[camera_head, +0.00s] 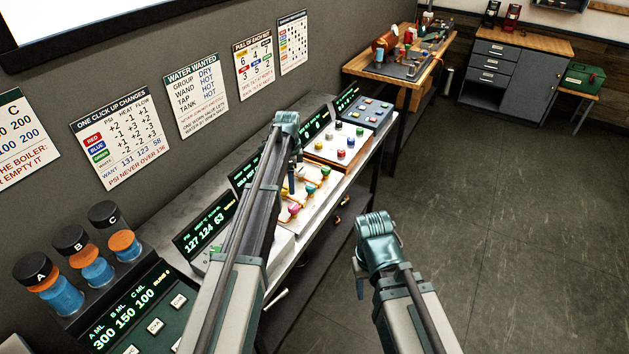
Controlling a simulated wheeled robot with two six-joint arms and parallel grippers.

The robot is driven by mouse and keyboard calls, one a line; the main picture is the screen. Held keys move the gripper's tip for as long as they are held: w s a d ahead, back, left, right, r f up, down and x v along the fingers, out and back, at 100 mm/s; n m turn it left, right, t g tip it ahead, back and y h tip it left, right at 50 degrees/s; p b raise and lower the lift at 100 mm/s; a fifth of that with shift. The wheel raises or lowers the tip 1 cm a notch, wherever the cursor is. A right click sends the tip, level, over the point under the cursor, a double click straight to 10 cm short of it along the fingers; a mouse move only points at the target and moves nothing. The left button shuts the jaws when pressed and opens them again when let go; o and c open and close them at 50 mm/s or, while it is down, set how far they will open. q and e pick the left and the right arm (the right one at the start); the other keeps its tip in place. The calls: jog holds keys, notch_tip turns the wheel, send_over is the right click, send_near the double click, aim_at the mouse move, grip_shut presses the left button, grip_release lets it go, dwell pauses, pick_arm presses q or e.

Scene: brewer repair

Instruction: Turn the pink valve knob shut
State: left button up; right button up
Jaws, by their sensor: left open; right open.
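The pink valve knob (294,209) sits near the front edge of a white panel (306,216) on the long bench. Green and yellow knobs are close by on the same panel. My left arm reaches over the bench from the bottom. Its gripper (293,187) points down just behind the pink knob in the picture and is open; its fingertips are small and partly hidden by the arm, and I cannot tell whether they touch anything. My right gripper (374,226) is over the floor, to the right of the bench, open and apart from the panel; its fingers are hardly visible.
A panel with several coloured knobs (341,142) and a dark button panel (368,111) stand farther along the bench. A display reading 127 124 63 (206,227) and lidded jars (112,232) are nearer. Signs hang on the wall. The floor (500,210) at right is clear.

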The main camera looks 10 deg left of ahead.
aim_at(294, 206)
pick_arm(q)
jog(key=shift+w+r, duration=0.2)
jog(key=shift+w, duration=0.5)
pick_arm(e)
jog(key=shift+w+d+r, duration=0.1)
jog(key=shift+d+r, duration=0.05)
jog(key=shift+d, duration=0.05)
pick_arm(q)
notch_tip(294, 206, down, 14)
jog(key=b, duration=1.4)
jog(key=shift+r, duration=0.15)
pick_arm(e)
notch_tip(294, 206, down, 14)
jog(key=shift+r, duration=0.2)
pick_arm(q)
jog(key=shift+r, duration=0.1)
grip_shut()
